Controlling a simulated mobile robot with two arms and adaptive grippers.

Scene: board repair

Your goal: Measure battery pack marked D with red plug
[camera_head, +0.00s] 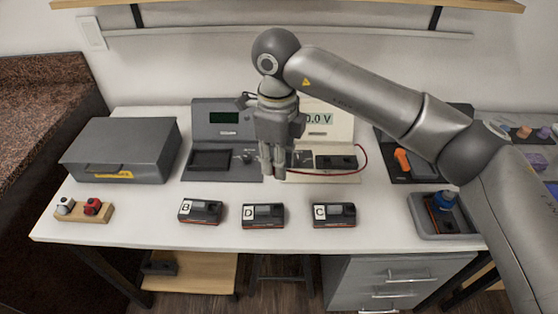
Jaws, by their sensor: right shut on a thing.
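The battery pack marked D (270,216) lies on the white table between the packs marked B (206,211) and C (340,215). My right gripper (273,174) is above the table, behind pack D and in front of the testers. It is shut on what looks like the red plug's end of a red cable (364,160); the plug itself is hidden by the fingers. The cable loops from the cream tester (340,131), whose display reads 0.0 V, and its left part is partly covered by my arm. My left gripper is not in view.
A grey tester (228,140) with a dark screen stands left of the cream one. A grey box (122,150) and a wooden block (84,212) with a white and a red piece are at left. Trays stand at right, one grey (455,236).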

